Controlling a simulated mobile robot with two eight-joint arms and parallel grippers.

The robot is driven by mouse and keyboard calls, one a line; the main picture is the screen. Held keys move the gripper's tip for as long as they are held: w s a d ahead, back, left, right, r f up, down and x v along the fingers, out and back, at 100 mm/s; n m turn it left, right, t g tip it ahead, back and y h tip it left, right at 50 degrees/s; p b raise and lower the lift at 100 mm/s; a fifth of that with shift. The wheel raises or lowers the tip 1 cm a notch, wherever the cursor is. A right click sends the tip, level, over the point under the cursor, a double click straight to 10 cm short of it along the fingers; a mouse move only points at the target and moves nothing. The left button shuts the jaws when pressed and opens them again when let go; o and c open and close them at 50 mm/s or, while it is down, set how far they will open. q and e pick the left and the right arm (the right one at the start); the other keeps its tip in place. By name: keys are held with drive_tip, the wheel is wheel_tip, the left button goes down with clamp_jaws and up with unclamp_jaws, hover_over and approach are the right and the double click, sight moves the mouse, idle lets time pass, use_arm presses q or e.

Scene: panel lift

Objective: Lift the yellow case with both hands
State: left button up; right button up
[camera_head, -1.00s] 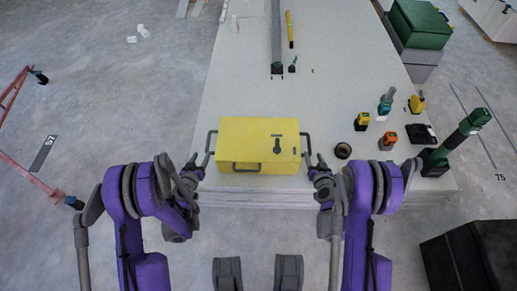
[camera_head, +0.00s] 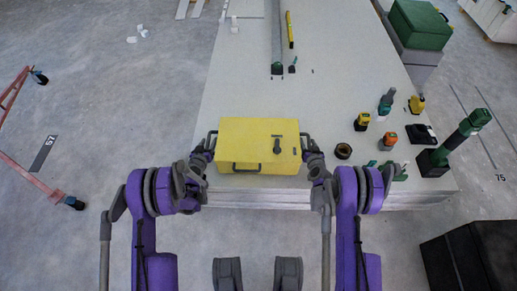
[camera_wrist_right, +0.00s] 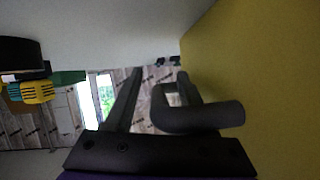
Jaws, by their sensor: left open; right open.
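The yellow case (camera_head: 240,141) lies on the near part of the panel stack, with a dark handle on its left side (camera_head: 211,138), one on its right side (camera_head: 306,140) and one on its front (camera_head: 246,168). My left gripper (camera_head: 208,146) is at the left side handle; its fingers are small and partly hidden. My right gripper (camera_head: 309,150) is at the right side handle. In the right wrist view, my right gripper (camera_wrist_right: 158,88) is open, with the grey handle (camera_wrist_right: 200,118) close to its right finger and the yellow case wall (camera_wrist_right: 250,70) beside it.
The case rests on a pale panel stack (camera_head: 225,95). To its right stand a black ring (camera_head: 343,151), several small tools and a green post on a black base (camera_head: 455,142). A long grey bar (camera_head: 277,40) and a yellow level (camera_head: 290,30) lie farther back.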

use_arm(q)
clamp_jaws()
use_arm(e)
clamp_jaws()
idle(1.1)
